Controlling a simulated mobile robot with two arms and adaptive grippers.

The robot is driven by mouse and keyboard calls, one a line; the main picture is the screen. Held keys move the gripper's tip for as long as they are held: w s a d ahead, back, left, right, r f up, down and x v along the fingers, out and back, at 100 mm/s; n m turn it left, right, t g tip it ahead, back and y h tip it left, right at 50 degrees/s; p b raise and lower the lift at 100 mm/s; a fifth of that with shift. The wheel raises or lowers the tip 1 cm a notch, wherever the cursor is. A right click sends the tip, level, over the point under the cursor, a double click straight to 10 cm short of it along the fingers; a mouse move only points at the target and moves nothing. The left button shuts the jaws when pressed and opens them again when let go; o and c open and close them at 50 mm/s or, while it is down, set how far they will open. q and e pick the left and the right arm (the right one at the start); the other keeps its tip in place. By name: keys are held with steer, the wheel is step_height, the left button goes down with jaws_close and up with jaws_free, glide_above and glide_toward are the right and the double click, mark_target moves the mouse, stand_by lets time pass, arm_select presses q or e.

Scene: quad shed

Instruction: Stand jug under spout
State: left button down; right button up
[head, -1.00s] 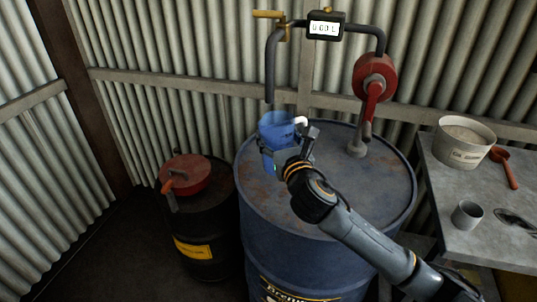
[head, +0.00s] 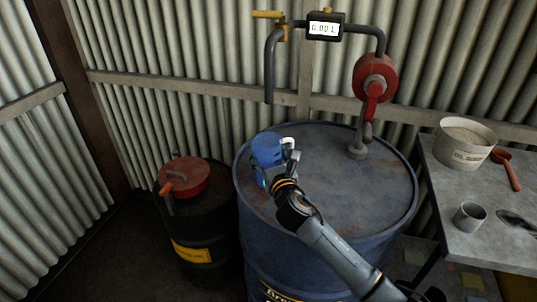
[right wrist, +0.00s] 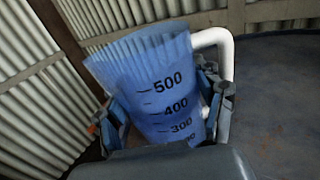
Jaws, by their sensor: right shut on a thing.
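The blue jug (head: 267,149) with a white handle is over the left part of the blue drum's top (head: 335,195). My right gripper (head: 279,172) is shut on the jug. In the right wrist view the translucent jug (right wrist: 155,80) shows volume marks and looks tilted, with the gripper's fingers (right wrist: 165,115) on either side of it. I cannot tell whether its base touches the drum. The spout (head: 269,85) is a grey pipe hanging down from the pump, above the jug with a clear gap. My left gripper is not in view.
The red pump (head: 374,78) and its meter (head: 326,26) stand over the drum. The bench (head: 460,190) at right holds a bucket (head: 465,143), red scoop (head: 508,170) and grey cup (head: 468,216).

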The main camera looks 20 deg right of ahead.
steer(key=shift+f, duration=0.1)
steer(key=o, duration=1.2)
steer(key=shift+r, duration=0.2)
steer(key=s, duration=1.2)
steer(key=shift+a, duration=0.15)
steer(key=shift+f, duration=0.15)
